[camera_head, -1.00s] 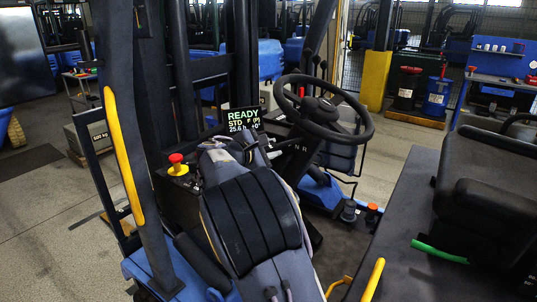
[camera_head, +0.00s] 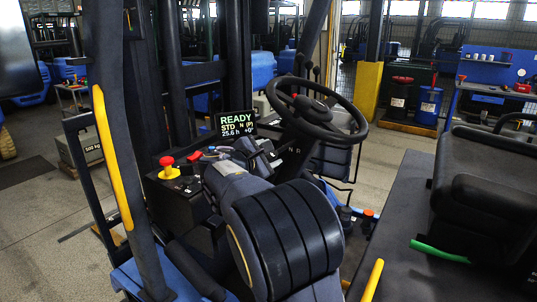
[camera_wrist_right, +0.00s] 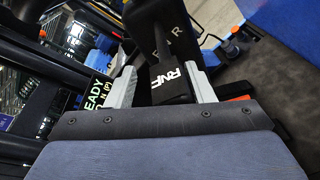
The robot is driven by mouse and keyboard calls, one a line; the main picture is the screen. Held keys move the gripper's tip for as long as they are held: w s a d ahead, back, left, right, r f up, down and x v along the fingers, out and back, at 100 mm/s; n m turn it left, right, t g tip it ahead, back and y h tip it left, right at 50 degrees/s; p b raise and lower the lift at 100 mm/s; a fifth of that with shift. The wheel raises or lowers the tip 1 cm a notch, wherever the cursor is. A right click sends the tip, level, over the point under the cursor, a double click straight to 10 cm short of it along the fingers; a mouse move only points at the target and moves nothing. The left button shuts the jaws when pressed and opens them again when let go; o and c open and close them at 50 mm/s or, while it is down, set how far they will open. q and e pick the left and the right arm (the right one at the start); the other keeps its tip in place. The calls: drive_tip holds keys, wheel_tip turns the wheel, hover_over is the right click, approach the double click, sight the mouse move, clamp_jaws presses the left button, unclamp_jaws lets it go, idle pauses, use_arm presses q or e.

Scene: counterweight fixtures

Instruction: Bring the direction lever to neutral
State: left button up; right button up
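The direction lever's black knob (camera_wrist_right: 174,82), with white letters, sits between the two pale fingers of my right gripper (camera_wrist_right: 164,88) in the right wrist view. The fingers are apart, with a gap on the left side of the knob; I cannot tell whether the right finger touches it. In the head view my right gripper (camera_head: 262,155) is beside the steering column and hides most of the lever. The letters N and R (camera_head: 290,149) show on the column. The display (camera_head: 237,124) reads READY, STD, N (P). My left gripper is not in view.
The steering wheel (camera_head: 317,108) is just above and right of my gripper. A red emergency button on a yellow base (camera_head: 168,168) stands to the left. The black seat (camera_head: 485,195) is at right, and a dark mast post with a yellow grip (camera_head: 113,155) at left.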

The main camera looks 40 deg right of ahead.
drive_tip(key=v, duration=0.8)
drive_tip(key=shift+b, duration=0.45)
drive_tip(key=shift+d, duration=0.1)
